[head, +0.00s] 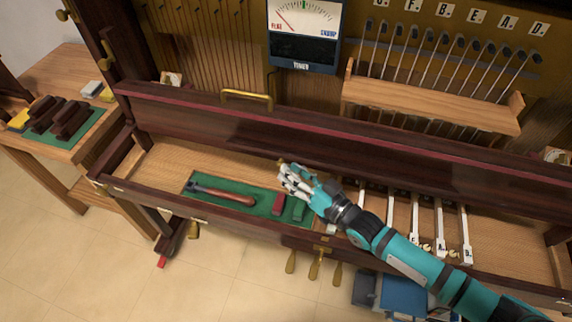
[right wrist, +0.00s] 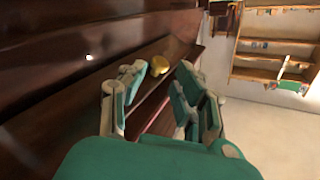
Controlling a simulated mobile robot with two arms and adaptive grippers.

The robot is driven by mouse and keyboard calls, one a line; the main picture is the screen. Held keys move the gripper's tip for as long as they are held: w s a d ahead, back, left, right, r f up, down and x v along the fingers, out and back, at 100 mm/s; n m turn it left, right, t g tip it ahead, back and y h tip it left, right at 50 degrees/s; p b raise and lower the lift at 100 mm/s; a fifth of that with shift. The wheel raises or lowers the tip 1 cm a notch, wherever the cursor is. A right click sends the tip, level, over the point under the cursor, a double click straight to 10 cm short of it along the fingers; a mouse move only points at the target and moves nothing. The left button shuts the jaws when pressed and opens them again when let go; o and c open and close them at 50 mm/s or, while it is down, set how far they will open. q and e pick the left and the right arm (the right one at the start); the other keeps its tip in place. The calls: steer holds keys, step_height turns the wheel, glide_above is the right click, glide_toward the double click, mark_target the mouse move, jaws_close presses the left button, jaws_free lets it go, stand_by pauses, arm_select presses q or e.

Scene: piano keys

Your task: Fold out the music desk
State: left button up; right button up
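A long dark wooden panel (head: 400,165), which looks like the music desk, spans the piano above the key bed, with a red strip along its upper edge. A small brass knob (head: 282,161) sits low on its face. My right gripper (head: 291,180) is just in front of the panel, close to the knob. In the right wrist view, the right gripper (right wrist: 168,85) has its fingers apart with nothing between them, and the brass knob (right wrist: 160,66) lies just beyond the fingertips. Contact with it cannot be made out. My left gripper is not in view.
A green tray (head: 225,189) with a wooden-handled tool and small blocks lies in the key bed. Several white keys (head: 414,220) stand to the right, under my arm. A tuner (head: 303,35) and a brass handle (head: 247,96) are above. A side table (head: 85,140) stands left.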

steer(key=shift+x, duration=1.4)
steer(key=shift+c, duration=0.4)
